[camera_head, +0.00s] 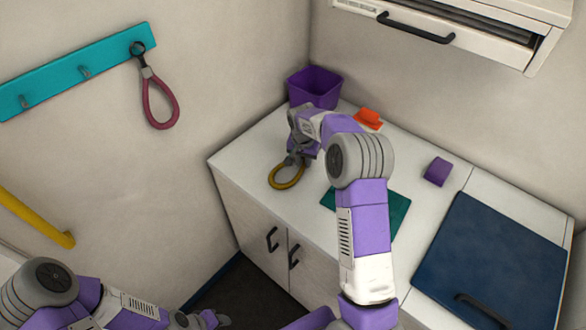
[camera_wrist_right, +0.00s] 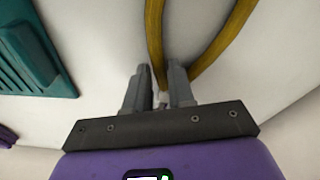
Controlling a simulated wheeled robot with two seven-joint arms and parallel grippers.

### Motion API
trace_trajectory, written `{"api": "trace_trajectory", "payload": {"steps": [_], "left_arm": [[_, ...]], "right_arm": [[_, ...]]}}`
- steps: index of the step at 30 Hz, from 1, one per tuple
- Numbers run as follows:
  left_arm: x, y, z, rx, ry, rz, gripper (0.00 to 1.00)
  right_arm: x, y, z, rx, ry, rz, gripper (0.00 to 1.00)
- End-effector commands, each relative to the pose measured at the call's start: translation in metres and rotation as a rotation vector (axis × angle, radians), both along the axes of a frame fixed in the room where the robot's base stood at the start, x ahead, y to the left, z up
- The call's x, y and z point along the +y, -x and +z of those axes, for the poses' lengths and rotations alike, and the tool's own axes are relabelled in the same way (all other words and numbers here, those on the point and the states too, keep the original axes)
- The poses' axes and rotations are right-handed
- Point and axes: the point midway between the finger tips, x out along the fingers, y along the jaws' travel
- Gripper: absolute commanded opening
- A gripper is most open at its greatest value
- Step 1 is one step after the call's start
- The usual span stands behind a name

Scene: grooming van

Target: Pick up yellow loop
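The yellow loop (camera_head: 286,181) is at the left end of the white counter, by its front edge. In the right wrist view the two yellow strands (camera_wrist_right: 154,40) run down to a narrow neck between my fingers. My right gripper (camera_head: 297,160) is at the loop's far end, low over the counter. Its fingers (camera_wrist_right: 159,80) are close together around the neck and look shut on it. I cannot tell whether the loop touches the counter. My left gripper (camera_head: 212,319) is low at the bottom of the head view, away from the counter; its fingers are unclear.
The white counter (camera_head: 248,150) also carries a purple bin (camera_head: 315,87), an orange item (camera_head: 368,118), a purple block (camera_head: 437,171), a teal mat (camera_head: 396,215) and a dark blue panel (camera_head: 490,262). A pink loop (camera_head: 160,104) hangs from a teal hook rail (camera_head: 70,75). An open-fronted cabinet (camera_head: 460,27) overhangs the back.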

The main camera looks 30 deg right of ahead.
Motion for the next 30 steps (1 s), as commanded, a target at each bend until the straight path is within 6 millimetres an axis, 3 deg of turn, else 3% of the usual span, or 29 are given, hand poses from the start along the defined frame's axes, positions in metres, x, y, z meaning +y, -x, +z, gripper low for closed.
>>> {"api": "trace_trajectory", "payload": {"steps": [7, 12, 22, 26, 30], "left_arm": [[0.0, 0.0, -0.001, 0.0, 0.0, 0.0, 0.45], [0.0, 0.0, -0.001, 0.0, 0.0, 0.0, 0.45], [0.0, 0.0, 0.0, 0.0, 0.0, 0.0, 0.45], [0.0, 0.0, 0.002, 0.0, 0.0, 0.0, 0.45], [0.0, 0.0, 0.007, 0.0, 0.0, 0.0, 0.45]], "right_arm": [[0.0, -0.001, -0.005, -0.001, 0.0, 0.001, 0.23], [-0.001, -0.001, -0.005, -0.001, 0.0, 0.001, 0.0], [-0.001, -0.001, -0.003, -0.003, 0.0, 0.0, 0.0], [-0.001, -0.002, 0.013, -0.005, 0.001, -0.001, 0.0], [0.0, -0.002, 0.042, -0.007, 0.002, 0.002, 0.0]]}}
